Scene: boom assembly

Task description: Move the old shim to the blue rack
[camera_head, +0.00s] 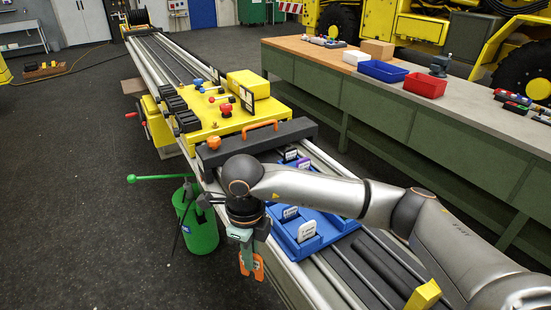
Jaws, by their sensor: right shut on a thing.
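My right gripper (247,240) hangs pointing down at the near left side of the rail. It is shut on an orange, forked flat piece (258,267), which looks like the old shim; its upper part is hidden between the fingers. The blue rack (318,246) sits on the rail just right of the gripper, apart from the shim. It has several compartments with white label cards, and my right forearm covers part of it. My left gripper is not in view.
A green bucket (200,232) stands on the floor left of the gripper. A dark crossbar with an orange handle (260,125) and a yellow valve block (215,115) lie behind. A workbench (400,110) with a blue bin (383,71) and red bin (425,85) stands right.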

